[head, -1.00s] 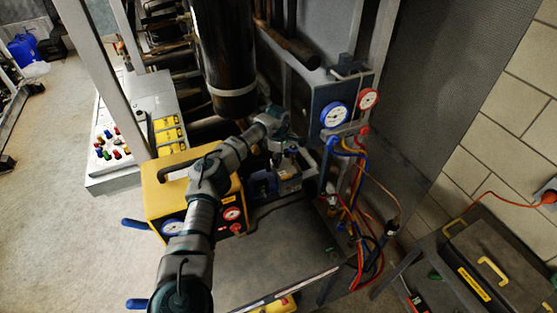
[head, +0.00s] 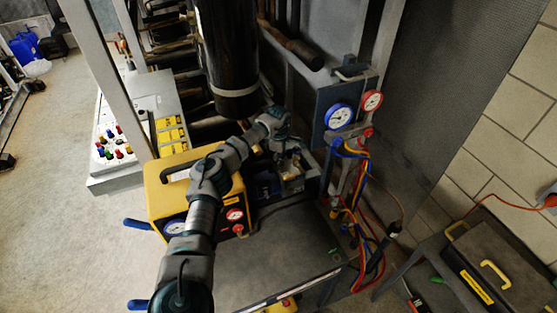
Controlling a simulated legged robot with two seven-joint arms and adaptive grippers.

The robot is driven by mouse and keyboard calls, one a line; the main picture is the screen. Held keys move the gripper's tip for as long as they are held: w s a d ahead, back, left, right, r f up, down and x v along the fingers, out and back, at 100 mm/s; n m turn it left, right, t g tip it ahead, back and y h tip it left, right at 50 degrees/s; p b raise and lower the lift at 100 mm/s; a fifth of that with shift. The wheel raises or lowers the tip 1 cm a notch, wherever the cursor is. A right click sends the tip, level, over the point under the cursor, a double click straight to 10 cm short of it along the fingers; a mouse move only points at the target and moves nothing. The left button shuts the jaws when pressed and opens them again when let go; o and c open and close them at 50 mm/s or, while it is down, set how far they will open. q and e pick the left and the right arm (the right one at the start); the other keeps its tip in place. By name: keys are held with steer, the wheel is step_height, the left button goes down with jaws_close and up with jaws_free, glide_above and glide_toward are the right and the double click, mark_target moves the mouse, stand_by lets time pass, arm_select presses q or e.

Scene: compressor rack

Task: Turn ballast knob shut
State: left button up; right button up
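My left arm comes in from the lower left and reaches over the yellow case. My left gripper (head: 286,151) points down at its far end. It is just above a small grey and blue pump-like unit (head: 291,184), which stands behind the grey bench top. The gripper and wrist cover part of the unit, and I cannot tell whether they touch it. The fingers are too small and dark to show whether they are open or shut. I cannot make out the ballast knob. My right gripper is not in view.
The yellow case (head: 178,199) with gauges stands left of the unit. A manifold with a blue gauge (head: 338,116) and a red gauge (head: 372,101) is on its right, with coloured hoses (head: 357,200) hanging below. A black cylinder (head: 228,60) rises behind. The bench top (head: 285,245) is clear.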

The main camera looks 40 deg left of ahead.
arm_select(q)
steer(key=shift+d, duration=0.15)
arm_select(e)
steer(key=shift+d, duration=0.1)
arm_select(q)
steer(key=shift+r, duration=0.1)
step_height(320, 180, up, 12)
steer(key=shift+f, duration=0.2)
steer(key=shift+w, duration=0.1)
